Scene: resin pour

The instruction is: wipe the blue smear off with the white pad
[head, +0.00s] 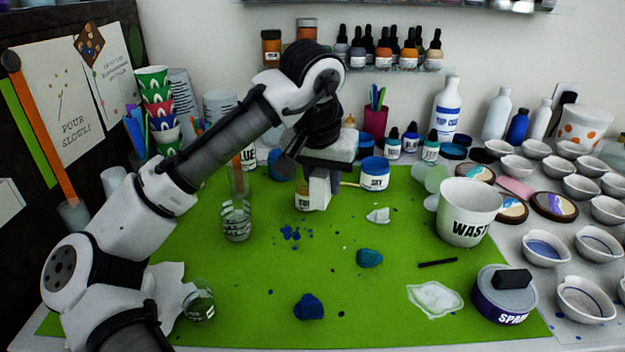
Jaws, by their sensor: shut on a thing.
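My gripper (318,183) is above the back-middle of the green mat (250,330), pointing down. It is shut on a white block-like thing, which looks like the white pad (319,193). The fingers and arm hide part of it. A blue smear (290,234) of several small dark blue spots lies on the mat, in front of my gripper and a little to its left. The pad appears apart from the smear. I cannot tell whether the pad touches the mat.
A glass jar (236,222) stands left of the smear. A dark blue lump (308,307), a teal lump (369,258) and a white piece (378,216) lie on the mat. The waste cup (468,212) stands at right. A blue-labelled jar (374,174) stands behind. The mat's front is mostly clear.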

